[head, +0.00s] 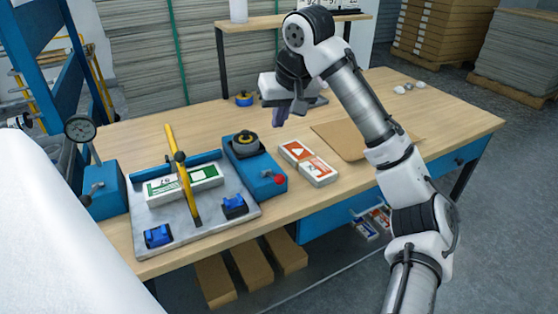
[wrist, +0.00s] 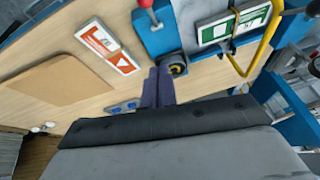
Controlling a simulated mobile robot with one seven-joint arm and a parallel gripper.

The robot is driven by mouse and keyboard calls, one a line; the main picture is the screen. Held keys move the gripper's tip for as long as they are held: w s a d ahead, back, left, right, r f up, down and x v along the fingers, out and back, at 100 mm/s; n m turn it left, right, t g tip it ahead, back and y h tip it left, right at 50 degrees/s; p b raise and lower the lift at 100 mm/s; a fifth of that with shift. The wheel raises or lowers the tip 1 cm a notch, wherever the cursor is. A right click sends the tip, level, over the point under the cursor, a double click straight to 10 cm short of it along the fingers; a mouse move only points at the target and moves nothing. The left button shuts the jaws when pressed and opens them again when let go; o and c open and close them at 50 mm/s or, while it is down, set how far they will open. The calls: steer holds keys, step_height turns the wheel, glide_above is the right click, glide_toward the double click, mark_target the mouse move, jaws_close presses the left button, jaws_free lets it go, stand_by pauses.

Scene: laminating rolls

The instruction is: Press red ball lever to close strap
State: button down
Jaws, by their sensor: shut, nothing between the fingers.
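The red ball (head: 280,180) sits at the front right end of a blue machine (head: 262,180) on the workbench. In the wrist view the red ball (wrist: 145,3) is at the top edge, on a thin metal lever. A black and yellow round part (head: 245,142) tops the machine's back. A yellow bar (head: 182,180) stands tilted over a green and white box (head: 185,187) on a grey plate; whether it is the strap I cannot tell. My gripper (head: 280,121) is shut and empty, in the air behind the red ball, apart from it. Its dark fingers (wrist: 158,85) show in the wrist view.
Orange and white boxes (head: 308,163) lie right of the machine. A brown board (head: 345,140) lies farther right. Blue clamps (head: 234,205) sit on the plate's front edge. A dial gauge (head: 80,128) stands at left. The bench's right end is mostly clear.

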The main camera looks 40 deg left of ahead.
steer(key=shift+w+d, duration=0.1)
steer(key=shift+d, duration=0.4)
steer(key=p, duration=0.2)
glide_above(273, 176)
steer(key=d, duration=0.2)
steer(key=shift+f, duration=5.8)
steer(key=shift+w+a, duration=0.1)
steer(key=shift+a, duration=0.1)
steer(key=shift+w+f+b, duration=0.1)
steer(key=shift+b, duration=0.25)
